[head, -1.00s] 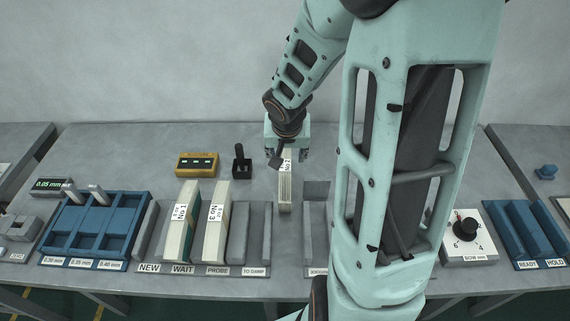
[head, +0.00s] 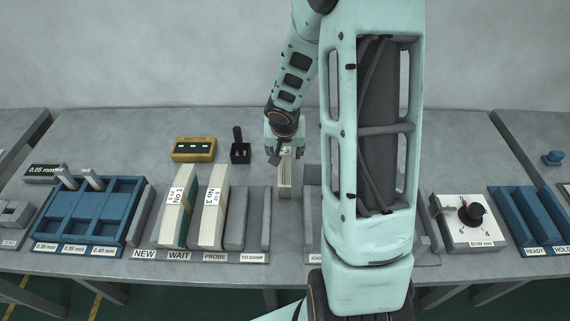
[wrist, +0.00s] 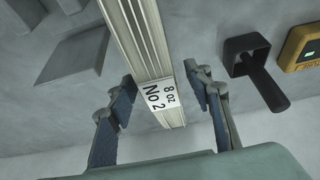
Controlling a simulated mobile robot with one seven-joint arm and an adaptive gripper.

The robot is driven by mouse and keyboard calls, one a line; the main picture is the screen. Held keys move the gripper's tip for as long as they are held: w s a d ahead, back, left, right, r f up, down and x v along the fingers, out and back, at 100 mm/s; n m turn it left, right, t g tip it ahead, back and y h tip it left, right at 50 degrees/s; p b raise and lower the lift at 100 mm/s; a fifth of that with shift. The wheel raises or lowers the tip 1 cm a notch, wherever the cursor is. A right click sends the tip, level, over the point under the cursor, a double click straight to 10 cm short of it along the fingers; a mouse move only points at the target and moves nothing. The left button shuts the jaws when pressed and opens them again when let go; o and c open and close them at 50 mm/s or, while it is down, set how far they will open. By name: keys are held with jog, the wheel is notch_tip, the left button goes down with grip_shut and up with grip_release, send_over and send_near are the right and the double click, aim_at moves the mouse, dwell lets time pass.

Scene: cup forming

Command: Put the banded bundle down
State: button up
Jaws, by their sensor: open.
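The bundle (head: 285,180) is a pale, upright stack of layers with a white "No 2, 8 oz" label. It stands on the bench right of the TO DAMP slot, at the back of the row. In the wrist view the bundle (wrist: 136,30) runs between my two fingers. My gripper (head: 285,148) is over the bundle's top end. In the wrist view my gripper (wrist: 165,98) is open, with a gap on each side of the bundle. The bundle's foot is partly unclear in the head view.
Bundles No 1 (head: 178,212) and No 3 (head: 212,215) stand left in the WAIT and PROBE slots. A black lever (head: 240,150) and yellow display box (head: 194,150) sit behind. A dial box (head: 468,222) is right. My arm hides the bench right of the bundle.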

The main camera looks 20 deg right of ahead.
jog(key=shift+c, duration=0.4)
grip_shut()
jog(key=shift+r, duration=0.1)
